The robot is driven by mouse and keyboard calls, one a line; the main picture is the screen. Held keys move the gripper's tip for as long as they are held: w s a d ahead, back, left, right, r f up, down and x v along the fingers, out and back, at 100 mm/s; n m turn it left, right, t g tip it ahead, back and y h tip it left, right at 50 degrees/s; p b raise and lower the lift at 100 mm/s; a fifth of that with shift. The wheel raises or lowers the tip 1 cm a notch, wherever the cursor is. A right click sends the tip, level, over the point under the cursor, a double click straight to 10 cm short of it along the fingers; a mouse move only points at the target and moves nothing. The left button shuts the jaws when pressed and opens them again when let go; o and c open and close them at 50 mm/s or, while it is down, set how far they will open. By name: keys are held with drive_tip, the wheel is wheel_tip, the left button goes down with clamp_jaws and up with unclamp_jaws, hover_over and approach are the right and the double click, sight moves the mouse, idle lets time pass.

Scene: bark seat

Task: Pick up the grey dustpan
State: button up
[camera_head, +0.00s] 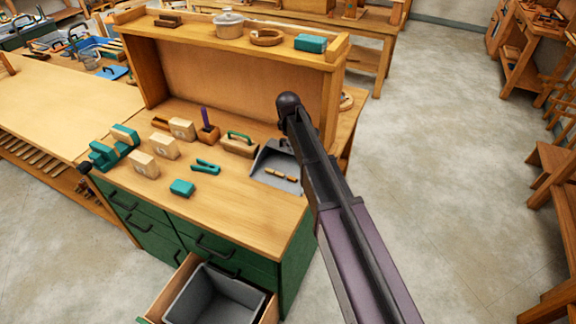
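The grey dustpan (262,164) lies on the wooden top of the green workbench, near its right end. Small tan pieces show at its front, but I cannot tell whether they lie in it or are part of it. My dark arm crosses in front of the dustpan's right side and hides part of it. The arm rises from the bottom right to a rounded dark joint above the bench. I cannot make out my gripper or its fingers.
Teal blocks (182,187), pale wooden blocks (145,164) and a green-handled brush (239,145) sit left of the dustpan. A raised shelf (190,36) stands behind. A drawer with a grey bin (205,303) is open at the front.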

drive_tip(key=shift+f, duration=0.2)
idle(0.5)
clamp_jaws()
